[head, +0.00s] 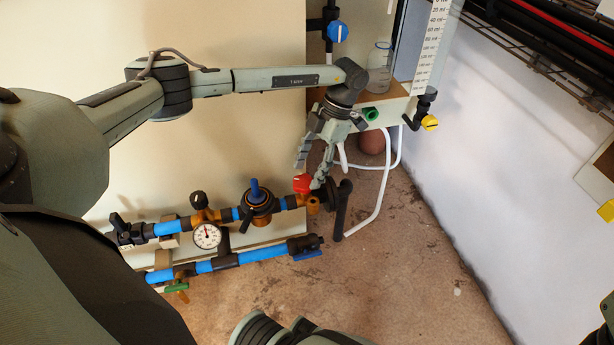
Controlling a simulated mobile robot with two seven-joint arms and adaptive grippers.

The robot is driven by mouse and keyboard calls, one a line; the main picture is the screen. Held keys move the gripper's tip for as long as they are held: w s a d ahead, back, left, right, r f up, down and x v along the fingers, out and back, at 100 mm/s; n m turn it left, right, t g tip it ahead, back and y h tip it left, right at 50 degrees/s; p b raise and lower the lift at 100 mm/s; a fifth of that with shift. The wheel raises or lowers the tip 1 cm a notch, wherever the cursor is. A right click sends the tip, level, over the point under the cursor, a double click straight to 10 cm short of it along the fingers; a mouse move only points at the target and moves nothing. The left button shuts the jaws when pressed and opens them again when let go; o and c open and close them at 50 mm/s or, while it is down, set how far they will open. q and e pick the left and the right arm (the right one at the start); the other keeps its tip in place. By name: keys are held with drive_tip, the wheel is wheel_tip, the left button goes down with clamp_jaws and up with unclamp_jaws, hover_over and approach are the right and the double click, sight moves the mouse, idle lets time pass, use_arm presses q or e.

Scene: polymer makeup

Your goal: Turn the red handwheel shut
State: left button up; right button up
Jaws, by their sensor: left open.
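The red handwheel (302,184) sits at the right end of the upper blue pipe run, on a brass valve body (312,203). My left gripper (309,176) reaches down to it from above, with its fingers spread. One finger ends just above the red handwheel and the other comes down at its right side. I cannot tell whether either finger touches it. Nothing shows between the fingers. My right gripper is not in view.
A round gauge (207,236), a blue-handled valve (256,192) and a black knob (199,199) stand left along the pipes. A black elbow pipe (341,210) and white hoses (384,185) are close on the right. A glass beaker (379,67) stands on a ledge above. The brown floor (410,270) is clear.

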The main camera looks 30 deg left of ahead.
sight(303, 184)
use_arm(q)
drive_tip(key=shift+x, duration=1.2)
drive_tip(key=c, duration=0.9)
drive_tip(key=shift+o, duration=0.2)
